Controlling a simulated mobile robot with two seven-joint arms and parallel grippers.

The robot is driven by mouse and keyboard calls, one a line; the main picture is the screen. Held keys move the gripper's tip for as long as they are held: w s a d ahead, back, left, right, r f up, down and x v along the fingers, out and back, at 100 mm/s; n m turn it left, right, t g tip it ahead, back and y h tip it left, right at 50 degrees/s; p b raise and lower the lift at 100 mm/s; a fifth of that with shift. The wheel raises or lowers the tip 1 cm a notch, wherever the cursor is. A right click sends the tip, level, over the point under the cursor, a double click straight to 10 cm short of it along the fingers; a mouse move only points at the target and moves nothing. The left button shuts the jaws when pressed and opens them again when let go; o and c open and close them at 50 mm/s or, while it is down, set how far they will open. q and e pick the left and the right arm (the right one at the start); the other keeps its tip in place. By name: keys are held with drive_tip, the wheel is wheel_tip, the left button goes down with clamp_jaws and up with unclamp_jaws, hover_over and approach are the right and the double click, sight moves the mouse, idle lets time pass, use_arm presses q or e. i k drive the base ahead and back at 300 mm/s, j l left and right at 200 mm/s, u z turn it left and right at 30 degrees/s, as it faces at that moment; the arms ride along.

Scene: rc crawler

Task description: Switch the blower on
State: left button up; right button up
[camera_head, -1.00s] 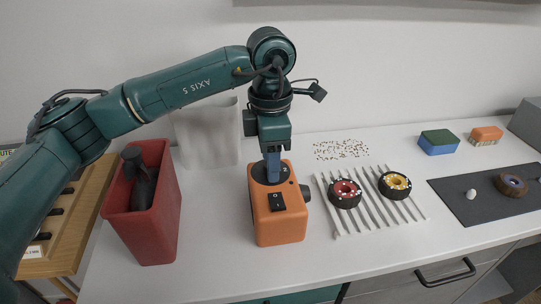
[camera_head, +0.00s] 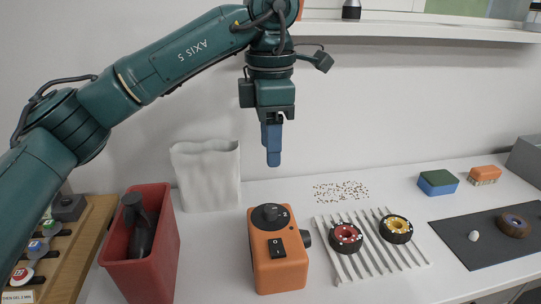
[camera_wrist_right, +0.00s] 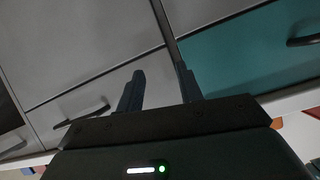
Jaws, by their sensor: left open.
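The orange blower (camera_head: 277,266) stands upright on the white counter. A round black dial (camera_head: 270,216) sits on its top and a black rocker switch (camera_head: 277,248) on its sloping face. A dark nozzle or knob shows on its right side. My left gripper (camera_head: 273,160) points straight down above and behind the blower, clear of the dial, with nothing in it. Its blue fingers overlap from this side. My right gripper (camera_wrist_right: 158,92) shows in the right wrist view, its two dark fingers apart and nothing between them, facing grey and teal cabinet fronts.
A red bin (camera_head: 145,255) with a dark tool inside stands left of the blower. A white vase-like container (camera_head: 207,175) is behind. A white ribbed rack (camera_head: 375,250) holds a red-hubbed wheel (camera_head: 346,238) and a yellow-hubbed wheel (camera_head: 396,229). A grey mat (camera_head: 480,250) lies at right.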

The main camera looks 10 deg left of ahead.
sight(277, 251)
drive_tip(key=k+l, duration=0.3)
drive_tip(key=k, duration=0.15)
drive_tip(key=k+l, duration=0.3)
drive_tip(key=k, duration=0.15)
drive_tip(key=k+l, duration=0.25)
drive_tip(key=k, duration=0.25)
